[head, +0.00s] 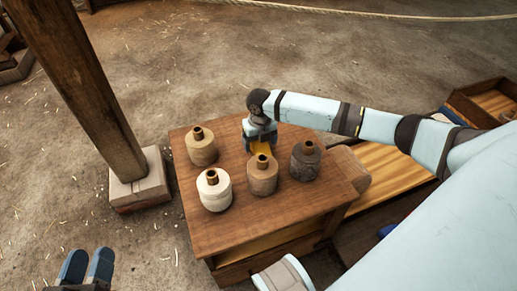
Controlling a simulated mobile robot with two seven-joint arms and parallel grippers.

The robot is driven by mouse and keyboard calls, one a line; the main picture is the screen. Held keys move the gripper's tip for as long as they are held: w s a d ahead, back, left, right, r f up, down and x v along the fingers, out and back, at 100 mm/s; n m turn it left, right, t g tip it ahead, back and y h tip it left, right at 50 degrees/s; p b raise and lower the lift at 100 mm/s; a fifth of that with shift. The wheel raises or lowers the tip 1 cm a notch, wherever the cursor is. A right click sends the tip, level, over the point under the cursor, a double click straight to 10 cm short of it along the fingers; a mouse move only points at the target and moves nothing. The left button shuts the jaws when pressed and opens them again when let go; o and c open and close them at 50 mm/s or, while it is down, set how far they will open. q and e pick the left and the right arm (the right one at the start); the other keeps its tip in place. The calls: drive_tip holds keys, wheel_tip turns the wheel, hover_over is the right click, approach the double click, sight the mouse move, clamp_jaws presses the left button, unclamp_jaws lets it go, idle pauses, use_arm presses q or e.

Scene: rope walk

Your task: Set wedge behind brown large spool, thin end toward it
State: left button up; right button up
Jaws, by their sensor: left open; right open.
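Several spools with copper-coloured tops stand upright on a small wooden table (200,237): a tan spool (201,149), a white spool (214,191), a brown spool (262,177) and a dark brown spool (306,163). I cannot tell from size which is the large one. A yellow piece (260,147), likely the wedge, shows just behind the brown spool, mostly hidden by it and my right gripper. Its thin end cannot be made out. My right gripper (261,140) is open, pointing down over the yellow piece. My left gripper (86,267) is open and empty, low at the left, away from the table.
A thick wooden post on a stone base (139,181) stands left of the table. A rounded brown object (347,170) is at the table's right edge, beside a wooden bench surface (385,170). An open wooden crate (465,108) is far right. A rope (350,16) crosses the back.

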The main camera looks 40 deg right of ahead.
drive_tip(key=shift+f, duration=0.5)
drive_tip(key=c, duration=1.2)
